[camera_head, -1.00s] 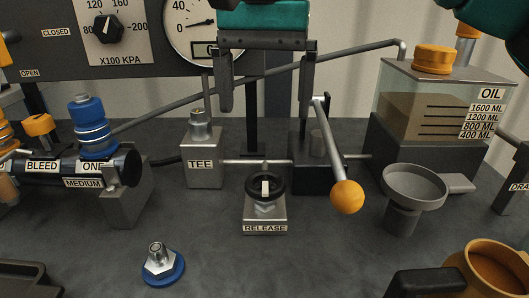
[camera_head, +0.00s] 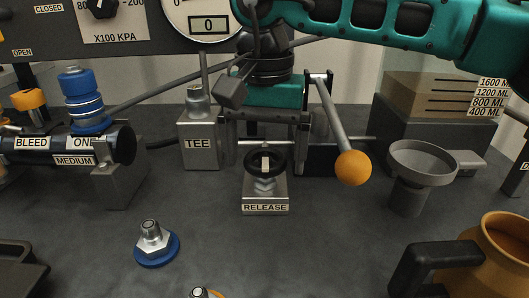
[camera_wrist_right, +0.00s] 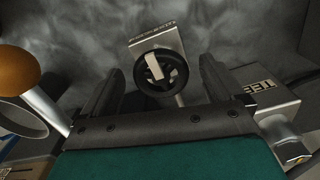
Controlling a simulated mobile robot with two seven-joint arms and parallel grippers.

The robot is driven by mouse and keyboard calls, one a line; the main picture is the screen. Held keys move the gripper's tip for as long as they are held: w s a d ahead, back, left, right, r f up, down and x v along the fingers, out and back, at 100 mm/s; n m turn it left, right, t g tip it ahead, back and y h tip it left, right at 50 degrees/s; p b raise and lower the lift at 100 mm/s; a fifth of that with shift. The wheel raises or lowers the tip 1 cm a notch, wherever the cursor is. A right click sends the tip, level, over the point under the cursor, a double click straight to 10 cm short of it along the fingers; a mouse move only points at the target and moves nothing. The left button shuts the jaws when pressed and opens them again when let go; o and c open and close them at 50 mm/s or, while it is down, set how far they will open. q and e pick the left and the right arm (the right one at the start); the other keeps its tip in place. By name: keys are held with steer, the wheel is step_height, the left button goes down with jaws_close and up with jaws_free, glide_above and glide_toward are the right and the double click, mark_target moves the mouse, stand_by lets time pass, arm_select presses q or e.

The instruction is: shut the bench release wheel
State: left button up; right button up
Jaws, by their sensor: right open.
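The release wheel (camera_head: 265,160) is a small black handwheel with a pale bar across its hub. It sits on a grey metal block labelled RELEASE (camera_head: 265,207) on the bench. My right gripper (camera_head: 266,146) is open, its two dark fingers spread to the left and right of the wheel and just behind it in the head view. In the right wrist view the wheel (camera_wrist_right: 155,70) shows between the open fingers (camera_wrist_right: 160,78). No contact between fingers and wheel can be made out. My left gripper is not in view.
A lever with an orange ball (camera_head: 353,167) stands close right of the gripper. The TEE block (camera_head: 199,140) is close left. A grey funnel (camera_head: 422,163), an orange jug (camera_head: 498,262) and a blue-based coupler (camera_head: 156,246) stand around. Bench in front of the wheel is mostly clear.

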steer(key=shift+c, duration=0.3)
steer(key=c, duration=1)
